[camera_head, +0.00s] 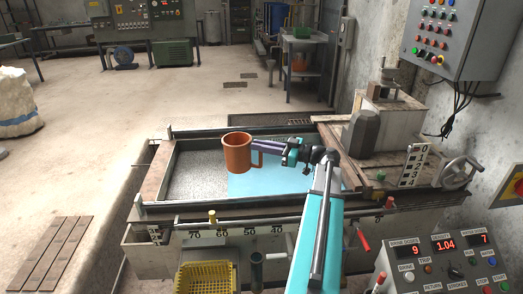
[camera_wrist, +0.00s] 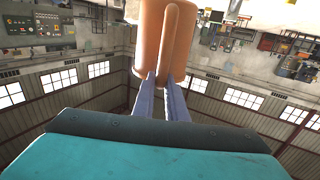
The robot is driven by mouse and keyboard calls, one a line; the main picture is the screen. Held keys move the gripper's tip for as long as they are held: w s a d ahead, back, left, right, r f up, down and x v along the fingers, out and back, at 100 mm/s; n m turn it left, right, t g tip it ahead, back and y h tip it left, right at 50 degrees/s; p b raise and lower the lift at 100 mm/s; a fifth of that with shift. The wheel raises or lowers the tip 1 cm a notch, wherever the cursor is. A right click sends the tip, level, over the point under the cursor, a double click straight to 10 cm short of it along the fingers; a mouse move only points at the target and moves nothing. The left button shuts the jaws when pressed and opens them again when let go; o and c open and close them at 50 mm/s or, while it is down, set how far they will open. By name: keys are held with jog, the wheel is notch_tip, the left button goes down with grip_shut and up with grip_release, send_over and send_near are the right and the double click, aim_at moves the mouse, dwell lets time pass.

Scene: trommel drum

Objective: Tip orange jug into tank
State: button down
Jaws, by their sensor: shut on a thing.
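The orange jug (camera_head: 238,156) is held about upright above the tank, with its open rim up and its handle to the right. My gripper (camera_head: 258,147) is shut on the handle from the right. In the wrist view the jug (camera_wrist: 150,35) is at the top, with the two fingers of my gripper (camera_wrist: 163,82) on either side of its handle. The long tank (camera_head: 160,180) has a grey speckled part at left and a light blue part at right, below the jug and my arm. The jug's contents cannot be made out.
A grey motor housing (camera_head: 364,131) and a handwheel (camera_head: 461,172) stand at the tank's right end. A yellow basket (camera_head: 206,277) is at the front. A control panel (camera_head: 440,258) is at lower right. The floor to the left is mostly open.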

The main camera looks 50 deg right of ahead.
jog(key=shift+a+r, duration=0.1)
jog(key=s+a+r+b, duration=0.1)
jog(key=s+a+r, duration=0.2)
jog(key=s+a, duration=0.2)
jog(key=shift+s, duration=0.6)
dwell(0.5)
dwell(0.5)
